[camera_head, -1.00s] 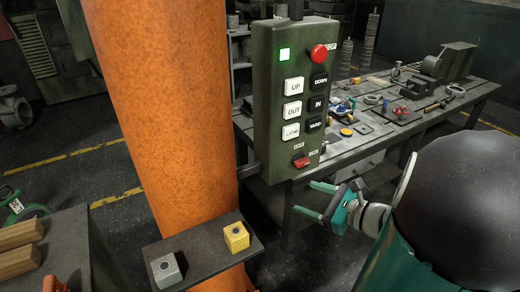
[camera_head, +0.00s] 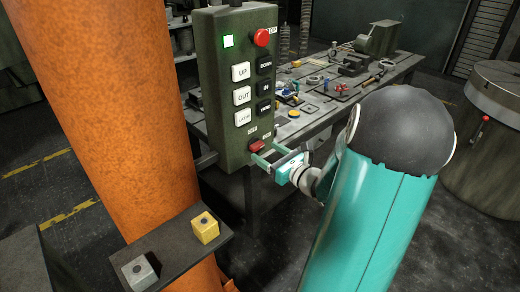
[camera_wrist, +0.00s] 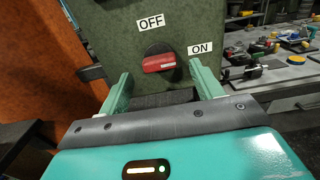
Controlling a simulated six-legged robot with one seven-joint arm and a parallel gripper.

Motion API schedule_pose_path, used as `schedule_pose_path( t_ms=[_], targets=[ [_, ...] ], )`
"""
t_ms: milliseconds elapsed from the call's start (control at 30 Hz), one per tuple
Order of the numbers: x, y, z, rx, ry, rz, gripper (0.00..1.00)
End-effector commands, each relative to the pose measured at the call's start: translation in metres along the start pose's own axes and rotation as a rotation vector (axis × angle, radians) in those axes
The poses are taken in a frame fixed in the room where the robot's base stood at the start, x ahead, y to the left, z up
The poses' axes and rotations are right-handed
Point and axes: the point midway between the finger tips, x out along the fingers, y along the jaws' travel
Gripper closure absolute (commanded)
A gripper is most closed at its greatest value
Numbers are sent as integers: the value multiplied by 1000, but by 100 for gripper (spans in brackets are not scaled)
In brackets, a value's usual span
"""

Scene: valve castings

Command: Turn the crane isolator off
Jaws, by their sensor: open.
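The crane isolator is a red rotary handle (camera_head: 257,146) low on the front of a dark green control box (camera_head: 212,120). In the wrist view the red handle (camera_wrist: 159,63) lies nearly level, its right end toward the ON label (camera_wrist: 200,49). The OFF label (camera_wrist: 151,22) is above it. My gripper (camera_head: 264,158) is at the box's lower part, its green fingers pointing at the handle. In the wrist view my gripper (camera_wrist: 163,88) is open, one finger on each side of the handle; no contact shows.
An orange column (camera_head: 115,120) stands left, with a shelf (camera_head: 180,258) holding a yellow block (camera_head: 205,228) and a grey block (camera_head: 139,273). A cluttered workbench (camera_head: 330,115) is behind.

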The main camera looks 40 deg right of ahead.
Motion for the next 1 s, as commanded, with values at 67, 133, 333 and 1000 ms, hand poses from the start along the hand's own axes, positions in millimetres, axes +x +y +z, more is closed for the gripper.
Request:
schedule_pose_path(
  t_ms=[67,133,333,1000],
  targets=[
    [14,1,0,1,-1,1,35],
    [23,2,0,1,0,3,35],
    [36,4,0,-1,0,3,35],
    [35,3,0,-9,1,1,79]
  ],
)
